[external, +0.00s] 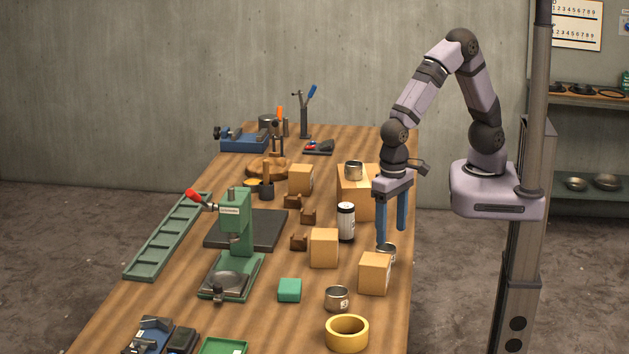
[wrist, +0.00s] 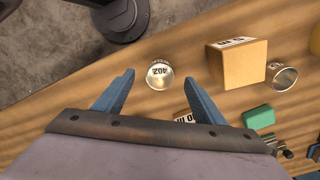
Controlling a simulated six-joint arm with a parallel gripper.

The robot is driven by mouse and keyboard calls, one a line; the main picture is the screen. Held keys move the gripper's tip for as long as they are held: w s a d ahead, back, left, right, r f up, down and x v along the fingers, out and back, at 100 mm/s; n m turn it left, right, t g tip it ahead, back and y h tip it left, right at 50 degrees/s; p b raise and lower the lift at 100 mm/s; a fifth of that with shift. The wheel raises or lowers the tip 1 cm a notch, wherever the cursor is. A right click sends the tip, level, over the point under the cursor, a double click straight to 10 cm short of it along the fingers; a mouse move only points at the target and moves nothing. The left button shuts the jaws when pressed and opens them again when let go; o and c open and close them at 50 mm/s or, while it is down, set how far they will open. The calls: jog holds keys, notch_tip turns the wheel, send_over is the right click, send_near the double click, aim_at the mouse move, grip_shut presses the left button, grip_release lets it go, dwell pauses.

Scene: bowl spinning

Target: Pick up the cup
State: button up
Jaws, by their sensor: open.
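Several small metal cups show, and I cannot tell which one the task means. One metal cup (external: 388,251) stands near the table's right edge, just below my gripper (external: 391,237). In the wrist view this cup (wrist: 160,76) has a white label with numbers and lies between the two blue fingertips (wrist: 158,85) of my gripper. My gripper is open and empty and points down; whether its tips reach below the cup's rim is unclear. A second metal cup (external: 337,299) stands nearer the front, also in the wrist view (wrist: 284,77). A third (external: 354,171) sits on a large box.
A cardboard box (external: 374,275) stands close in front of the cup below my gripper. Another box (external: 324,248), a black-and-white can (external: 346,223), a green block (external: 290,290) and a yellow ring (external: 347,334) are nearby. The table's right edge is close.

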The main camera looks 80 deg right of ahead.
aim_at(388, 248)
jog(key=shift+w+d+f+p, duration=0.15)
jog(key=shift+f+p, duration=0.5)
jog(key=shift+f, duration=1.1)
jog(key=shift+w+d+f+p, duration=0.15)
jog(key=shift+f+p, duration=0.5)
jog(key=shift+f, duration=1.1)
jog(key=shift+a, duration=0.1)
jog(key=c, duration=1.1)
